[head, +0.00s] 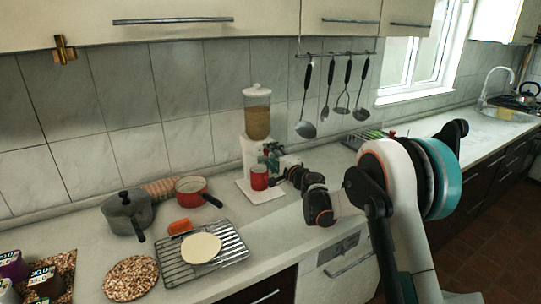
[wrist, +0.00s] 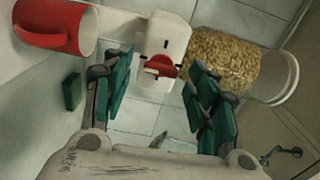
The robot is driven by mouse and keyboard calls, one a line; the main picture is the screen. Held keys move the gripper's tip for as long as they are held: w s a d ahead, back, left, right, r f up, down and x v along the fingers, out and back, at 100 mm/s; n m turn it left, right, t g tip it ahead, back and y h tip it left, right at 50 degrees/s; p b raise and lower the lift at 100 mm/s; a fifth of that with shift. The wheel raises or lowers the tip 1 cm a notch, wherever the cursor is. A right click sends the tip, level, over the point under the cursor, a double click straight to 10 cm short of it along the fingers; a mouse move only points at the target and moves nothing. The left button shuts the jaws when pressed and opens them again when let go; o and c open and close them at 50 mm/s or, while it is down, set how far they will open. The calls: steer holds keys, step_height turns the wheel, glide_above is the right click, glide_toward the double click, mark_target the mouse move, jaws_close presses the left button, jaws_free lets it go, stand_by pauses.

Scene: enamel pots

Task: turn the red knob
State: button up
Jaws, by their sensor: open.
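The red knob (wrist: 162,68) sits on the front of a white dispenser (wrist: 163,38) in the wrist view. In the head view the dispenser (head: 248,153) stands against the tiled wall, and my gripper hides the knob. My gripper (wrist: 157,78) is open, its teal fingers on either side of the knob with clear gaps. It also shows in the head view (head: 270,157), at the dispenser's front. Whether the fingertips reach past the knob I cannot tell.
A red mug (head: 259,178) stands on the dispenser's base, just below my gripper; it shows large in the wrist view (wrist: 55,27). The clear grain container (head: 257,115) is above. A wire rack (head: 222,249), red pan (head: 190,187) and grey pot (head: 126,211) stand to the left.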

steer(key=v, duration=1)
steer(key=shift+s+d, duration=0.25)
